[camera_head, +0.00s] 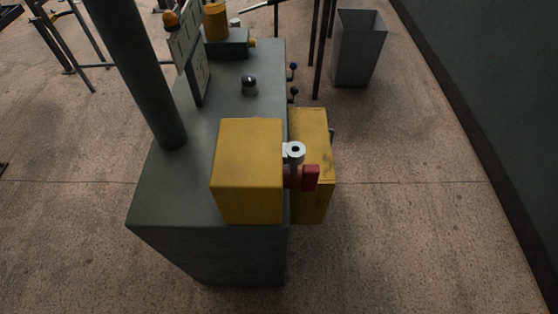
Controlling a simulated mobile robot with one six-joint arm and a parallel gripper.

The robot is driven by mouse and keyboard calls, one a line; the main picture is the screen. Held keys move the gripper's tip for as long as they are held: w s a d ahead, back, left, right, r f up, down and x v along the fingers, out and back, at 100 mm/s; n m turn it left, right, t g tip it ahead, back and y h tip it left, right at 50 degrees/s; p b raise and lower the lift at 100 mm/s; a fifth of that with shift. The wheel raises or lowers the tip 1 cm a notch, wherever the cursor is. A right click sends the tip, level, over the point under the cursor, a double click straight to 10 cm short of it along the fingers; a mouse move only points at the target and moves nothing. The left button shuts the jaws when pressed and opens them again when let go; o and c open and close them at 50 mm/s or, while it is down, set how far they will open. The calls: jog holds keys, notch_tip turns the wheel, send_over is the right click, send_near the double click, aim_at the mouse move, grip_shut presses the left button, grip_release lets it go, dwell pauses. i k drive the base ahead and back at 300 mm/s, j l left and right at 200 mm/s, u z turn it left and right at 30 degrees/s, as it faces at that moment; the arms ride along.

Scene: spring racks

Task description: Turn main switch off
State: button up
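A red switch handle (311,177), which looks like the main switch, sticks out from the right side of a yellow box (247,172) near the front of the machine. A pale metal fitting with a round hole (294,150) sits just above it on the same side. The handle's on or off marking is too small to read. My gripper is not in this view, and nothing is seen touching the handle.
A second yellow box (310,125) stands at the right side of the grey-green machine (180,198). A dark post (145,80) rises from its top. Small levers (292,92) project behind. A grey bin (358,48) stands beyond. The floor at right is clear up to a dark wall.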

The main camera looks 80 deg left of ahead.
aim_at(306, 179)
jog(key=i+z, duration=0.15)
jog(key=z, duration=0.3)
jog(key=i+j+z, duration=0.1)
jog(key=z, duration=0.3)
jog(key=i+j+z, duration=0.1)
jog(key=z, duration=0.35)
jog(key=i+j+z, duration=0.1)
jog(key=j+z, duration=0.15)
jog(key=z, duration=0.15)
jog(key=j+z, duration=0.15)
jog(key=z, duration=0.3)
jog(key=j+z, duration=0.2)
jog(key=z, duration=0.2)
jog(key=j+z, duration=0.25)
jog(key=z, duration=4)
jog(key=l+z, duration=0.1)
jog(key=z, duration=1.55)
jog(key=l+z, duration=0.2)
jog(key=i+j, duration=0.05)
